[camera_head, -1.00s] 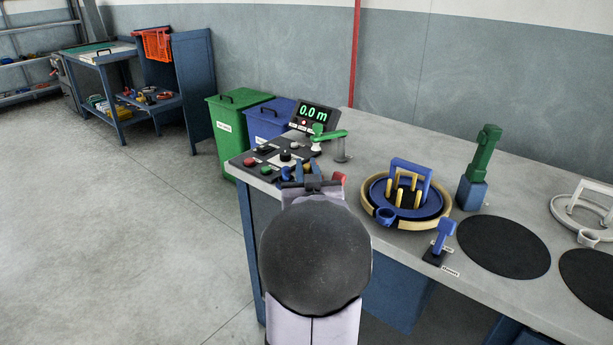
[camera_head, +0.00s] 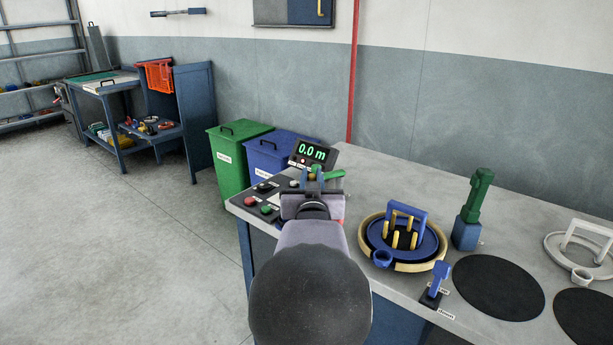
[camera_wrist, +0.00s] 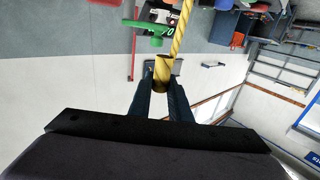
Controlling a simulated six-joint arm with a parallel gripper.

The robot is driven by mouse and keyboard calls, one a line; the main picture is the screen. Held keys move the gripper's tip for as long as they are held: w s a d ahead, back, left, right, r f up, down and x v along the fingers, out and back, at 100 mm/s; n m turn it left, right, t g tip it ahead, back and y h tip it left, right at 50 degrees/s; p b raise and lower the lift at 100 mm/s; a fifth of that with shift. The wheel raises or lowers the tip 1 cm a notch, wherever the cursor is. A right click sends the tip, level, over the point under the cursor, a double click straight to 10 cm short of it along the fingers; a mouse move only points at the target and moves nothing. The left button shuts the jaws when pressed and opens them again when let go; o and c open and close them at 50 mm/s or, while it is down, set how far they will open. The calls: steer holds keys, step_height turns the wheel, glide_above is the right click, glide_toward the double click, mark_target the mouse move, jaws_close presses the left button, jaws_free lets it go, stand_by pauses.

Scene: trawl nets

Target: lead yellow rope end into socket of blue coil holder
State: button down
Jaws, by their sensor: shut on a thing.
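The blue coil holder (camera_head: 431,238) stands on the bench right of my gripper in the head view. It has a blue handle, yellow posts and a yellow ring around its base. A small blue cup-like socket (camera_head: 382,259) is on its near left side. My gripper (camera_wrist: 161,78) is shut on the yellow rope end (camera_wrist: 162,71) in the wrist view. The twisted yellow rope (camera_wrist: 181,32) runs up from it out of the picture. In the head view my gripper (camera_head: 314,178) is near the display, apart from the holder; my arm hides much of it, and the rope is not clear there.
A blue clamp-like lever (camera_head: 438,281), a green-topped post (camera_head: 474,210), a black disc (camera_head: 498,287) and a white holder (camera_head: 586,255) stand further right.

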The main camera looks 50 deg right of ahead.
steer(key=s+d+r+m+g+h+p, duration=0.2)
steer(key=s+d+m+g+h+p, duration=0.3)
steer(key=s+g+p, duration=0.45)
steer(key=s+a+m+g+y+p, duration=0.1)
steer(key=s+a+m+g+p, duration=0.2)
steer(key=s+m+g, duration=0.1)
steer(key=s+a+f+m+g+y+p, duration=0.1)
steer(key=s+a+m+g+p, duration=0.2)
steer(key=s+g, duration=0.2)
steer(key=shift+s+f+m+y, duration=0.3)
steer(key=shift+s+m, duration=0.1)
steer(key=shift+s, duration=0.85)
steer(key=shift+f+g, duration=0.2)
steer(key=shift+g, duration=0.05)
steer(key=shift+f+b, duration=3.3)
steer(key=shift+f, duration=0.65)
steer(key=shift+f+b, duration=0.5)
steer(key=shift+f, duration=0.2)
steer(key=c, duration=1.6)
jaws_free()
steer(key=shift+o, duration=0.2)
